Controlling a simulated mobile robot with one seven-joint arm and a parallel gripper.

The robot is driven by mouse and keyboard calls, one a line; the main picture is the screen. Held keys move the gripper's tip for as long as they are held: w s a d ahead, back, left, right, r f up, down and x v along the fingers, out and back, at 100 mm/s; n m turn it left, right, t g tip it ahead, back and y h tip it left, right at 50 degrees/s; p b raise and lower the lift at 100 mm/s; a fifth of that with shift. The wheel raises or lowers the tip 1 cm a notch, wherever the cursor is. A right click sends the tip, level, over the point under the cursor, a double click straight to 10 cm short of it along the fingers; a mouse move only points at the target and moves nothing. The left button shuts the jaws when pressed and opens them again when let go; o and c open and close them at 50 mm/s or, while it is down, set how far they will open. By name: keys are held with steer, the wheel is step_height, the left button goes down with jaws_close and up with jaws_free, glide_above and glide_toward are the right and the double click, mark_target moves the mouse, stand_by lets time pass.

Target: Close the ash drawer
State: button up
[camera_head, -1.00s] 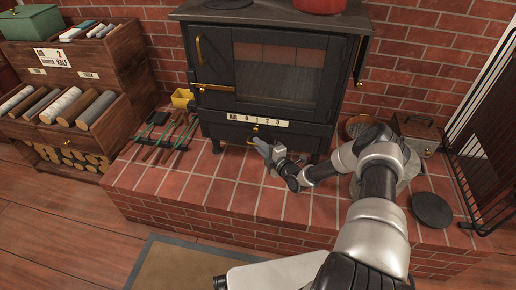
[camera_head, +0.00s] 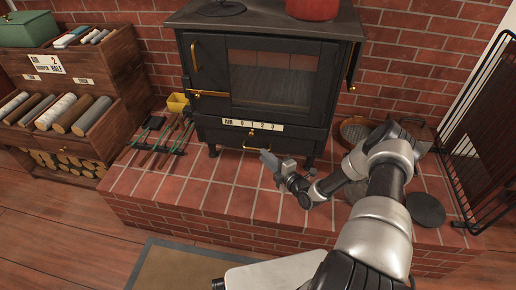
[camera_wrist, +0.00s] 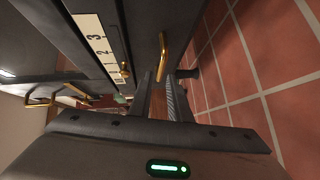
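The black stove has an ash drawer (camera_head: 222,138) low in its front, below the numbered air strip (camera_head: 253,125). A curved brass handle (camera_head: 256,148) is on the drawer front. How far the drawer stands out is hard to tell. My gripper (camera_head: 267,158) is just in front of and a little right of the handle, low over the brick hearth. In the wrist view the brass handle (camera_wrist: 162,55) lies beyond the fingertips of my gripper (camera_wrist: 160,82). A narrow gap shows between the fingers, with nothing held; they appear apart from the handle.
The brick hearth (camera_head: 215,197) is clear in front of the stove. Fire tools (camera_head: 162,138) and a yellow container (camera_head: 178,103) are at left. A round pan (camera_head: 355,130), a dark disc (camera_head: 426,209) and a black screen (camera_head: 480,150) are at right.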

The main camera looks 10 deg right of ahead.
steer(key=p+v, duration=0.1)
steer(key=v, duration=0.8)
steer(key=shift+s, duration=0.4)
steer(key=w+d+r+m+g+h, duration=0.2)
steer(key=w+d+r+g+h, duration=0.1)
steer(key=r, duration=0.6)
steer(key=w+d+r+m+g+h, duration=0.2)
steer(key=w+d+r, duration=0.15)
steer(key=r, duration=0.55)
steer(key=s+a+r+m+g+h, duration=0.1)
steer(key=s+a+r+m+h, duration=0.15)
steer(key=s+r+m, duration=0.6)
steer(key=s+a+r+m+g+h, duration=0.1)
steer(key=s+a+r+m+g, duration=0.3)
steer(key=r, duration=0.9)
steer(key=s+a+r+m+y, duration=0.1)
steer(key=s+a+r+m, duration=0.2)
steer(key=s, duration=0.7)
steer(key=s+a+r+m+y, duration=0.15)
steer(key=s+a, duration=0.35)
steer(key=s, duration=0.5)
step_height(320, 180, up, 25)
steer(key=p, duration=2.4)
steer(key=shift+s+f+t, duration=0.15)
steer(key=shift+s+t, duration=0.1)
steer(key=shift+t, duration=0.05)
